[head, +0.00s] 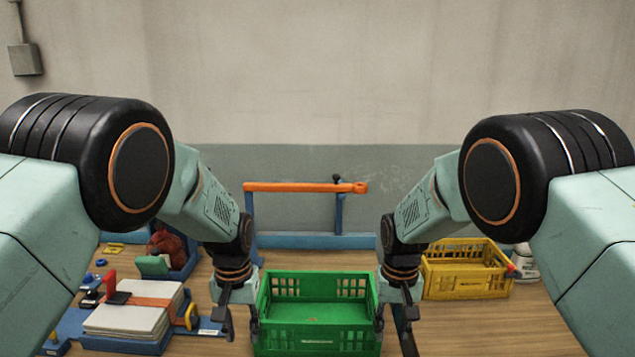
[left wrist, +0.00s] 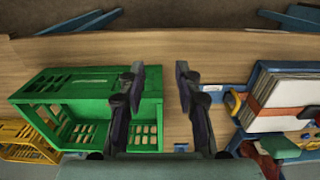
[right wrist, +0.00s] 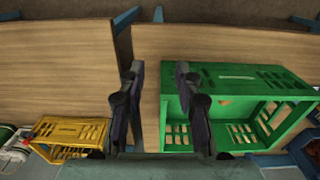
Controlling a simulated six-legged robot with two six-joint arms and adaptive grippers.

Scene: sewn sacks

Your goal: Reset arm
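My left gripper (head: 240,326) hangs above the table to the left of the green crate (head: 316,345). My right gripper (head: 391,328) hangs at the right side of the green crate. The green crate looks empty and also shows in both wrist views. I cannot tell whether either gripper touches the crate.
A yellow crate (head: 466,284) stands at the back right beside a white container (head: 525,266). A blue stand with an orange bar (head: 300,187) is behind the green crate. At left are a stack of light sheets (head: 128,318) on a blue base and a blue bin (head: 186,268) with a reddish-brown sack.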

